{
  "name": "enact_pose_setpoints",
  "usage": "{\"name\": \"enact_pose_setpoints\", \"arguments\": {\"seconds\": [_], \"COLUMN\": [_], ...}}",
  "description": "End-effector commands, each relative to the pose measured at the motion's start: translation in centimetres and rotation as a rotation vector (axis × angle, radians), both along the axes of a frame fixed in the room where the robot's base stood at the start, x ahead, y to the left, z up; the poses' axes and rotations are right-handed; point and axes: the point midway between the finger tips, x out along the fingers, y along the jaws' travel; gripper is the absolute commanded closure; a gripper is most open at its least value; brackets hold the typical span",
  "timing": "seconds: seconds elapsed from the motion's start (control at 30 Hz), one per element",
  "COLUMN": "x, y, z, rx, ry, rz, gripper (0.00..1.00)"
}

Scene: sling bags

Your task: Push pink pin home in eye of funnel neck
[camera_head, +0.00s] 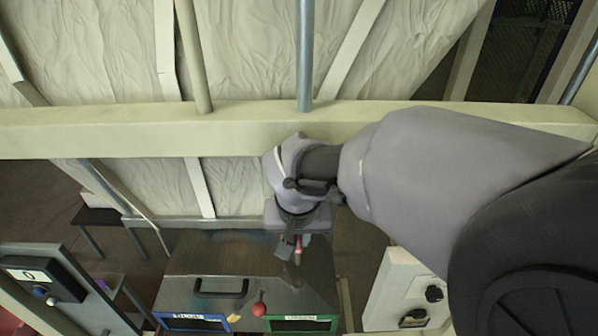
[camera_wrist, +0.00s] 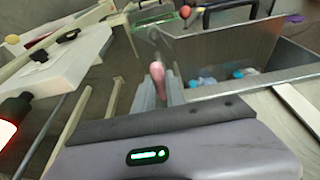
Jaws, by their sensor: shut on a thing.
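The pink pin (camera_wrist: 158,75) stands between the two grey fingers of my gripper (camera_wrist: 160,92) in the wrist view, with its rounded pink end showing. My gripper is shut on it. In the head view the pin (camera_head: 298,246) is a small pinkish piece at the fingertips of my gripper (camera_head: 291,245), over the sloping top of a grey metal cabinet (camera_head: 200,262). A blurred greyish shape lies just beyond the pin in the wrist view. I cannot make out the funnel neck or its eye, nor whether the pin touches it.
The cabinet has a black handle (camera_head: 221,288), a red knob (camera_head: 259,309) and blue- and green-framed labels. A white box (camera_head: 398,290) with black knobs stands to the right. A cream beam (camera_head: 230,122) runs behind my gripper. An open bin holds blue-white items (camera_wrist: 240,73).

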Motion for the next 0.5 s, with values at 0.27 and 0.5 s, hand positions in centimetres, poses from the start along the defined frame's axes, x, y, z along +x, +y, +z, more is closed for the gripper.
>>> {"name": "enact_pose_setpoints", "arguments": {"seconds": [0.27,0.5], "x": [-0.01,-0.04], "y": [0.07,0.08], "z": [0.19,-0.06], "rx": [0.0,-0.001], "ry": [-0.001,-0.003], "rz": [0.0,0.001], "gripper": [1.0,1.0]}}
